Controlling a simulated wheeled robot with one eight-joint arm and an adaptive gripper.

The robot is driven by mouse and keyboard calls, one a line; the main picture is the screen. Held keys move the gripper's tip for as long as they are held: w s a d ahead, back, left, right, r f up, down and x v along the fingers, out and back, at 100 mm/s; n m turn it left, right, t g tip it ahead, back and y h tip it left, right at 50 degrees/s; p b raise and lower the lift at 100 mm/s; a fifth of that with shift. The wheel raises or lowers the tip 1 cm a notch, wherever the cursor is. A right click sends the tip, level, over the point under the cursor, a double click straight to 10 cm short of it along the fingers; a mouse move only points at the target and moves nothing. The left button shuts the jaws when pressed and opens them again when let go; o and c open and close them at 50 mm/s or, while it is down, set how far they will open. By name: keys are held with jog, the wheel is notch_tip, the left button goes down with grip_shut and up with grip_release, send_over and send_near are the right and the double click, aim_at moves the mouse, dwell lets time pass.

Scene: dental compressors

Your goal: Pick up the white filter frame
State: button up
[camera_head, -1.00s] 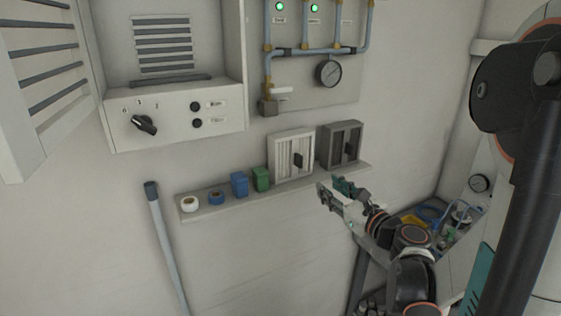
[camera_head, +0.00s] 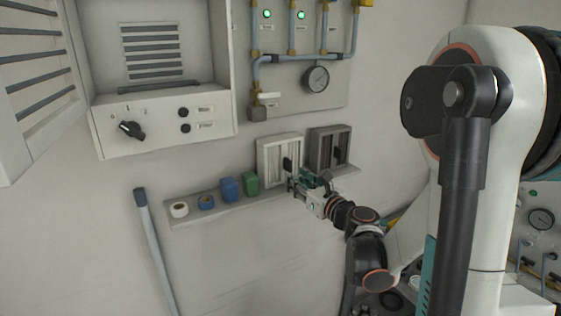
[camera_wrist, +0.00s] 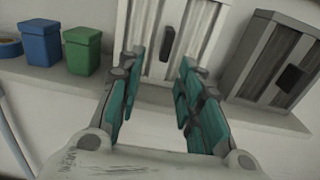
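The white filter frame (camera_head: 266,160) stands upright on the wall shelf, with pale pleats and a dark handle tab. It also shows in the wrist view (camera_wrist: 143,28), top centre. My gripper (camera_head: 294,182) is in front of its lower right part in the head view. In the wrist view, the two teal-padded fingers (camera_wrist: 155,68) are spread open with nothing held between them. The handle tab (camera_wrist: 167,43) appears between the fingertips, farther off. I cannot tell whether a fingertip touches the frame.
A grey filter frame (camera_head: 330,147) stands just right of the white one. Left on the shelf (camera_head: 222,205) are a green bin (camera_head: 250,182), a blue bin (camera_head: 229,189), a blue tape roll (camera_head: 206,202) and a white roll (camera_head: 179,210). A pipe panel with a gauge (camera_head: 315,79) hangs above.

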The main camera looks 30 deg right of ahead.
aim_at(291, 171)
jog(key=w, duration=0.5)
jog(key=shift+r, duration=0.25)
grip_shut()
